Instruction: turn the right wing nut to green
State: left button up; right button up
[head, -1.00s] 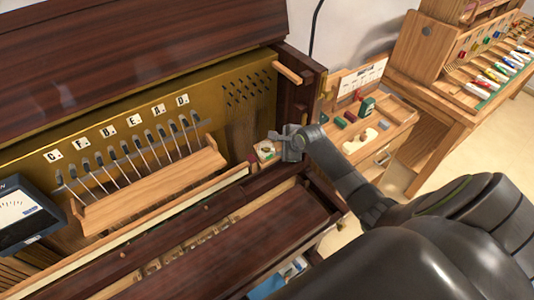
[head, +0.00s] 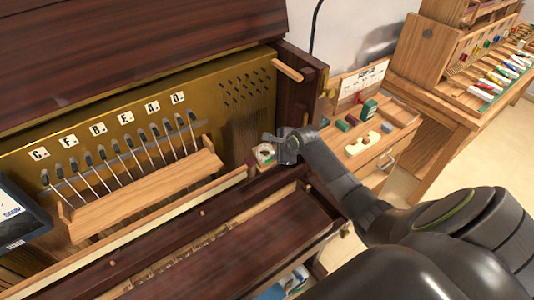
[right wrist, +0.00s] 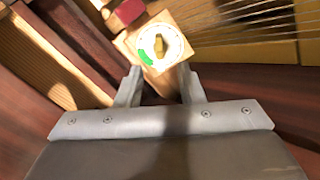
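The right wing nut is a small brass piece (right wrist: 159,48) at the middle of a round white dial (right wrist: 172,36) on a pale wooden block. A green arc (right wrist: 147,57) lies on the dial's left side. The wing nut stands roughly upright in the right wrist view, with its lower end beside the green arc rather than clearly on it. In the head view the dial block (head: 264,153) sits at the right end of the piano's inside. My right gripper (right wrist: 160,82) is open, its fingertips just short of the dial; it also shows in the head view (head: 275,143). My left gripper is out of view.
The piano's brass plate (head: 225,105) with lettered tiles and a wooden rail of hammers (head: 150,190) lie left of the gripper. A red block (right wrist: 128,11) sits beside the dial. A wooden tool tray (head: 395,115) stands at the right; strings (right wrist: 250,15) run near the dial.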

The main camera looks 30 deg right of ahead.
aim_at(269, 152)
jog(key=shift+w+f, duration=0.2)
jog(key=shift+f, duration=0.1)
jog(key=shift+b+x, duration=2.7)
jog(key=shift+x, duration=0.5)
jog(key=shift+s+r+p, duration=0.4)
jog(key=shift+r+p, duration=0.1)
jog(key=shift+p, duration=0.7)
jog(key=c, duration=0.7)
jog(key=shift+r+m+p, duration=0.2)
jog(key=shift+m+p, duration=0.2)
jog(key=shift+p, duration=0.35)
jog(key=shift+c, duration=0.2)
jog(key=shift+m+p, duration=0.8)
jog(key=shift+p, duration=0.1)
jog(key=shift+f+m, duration=0.2)
jog(key=shift+m, duration=0.1)
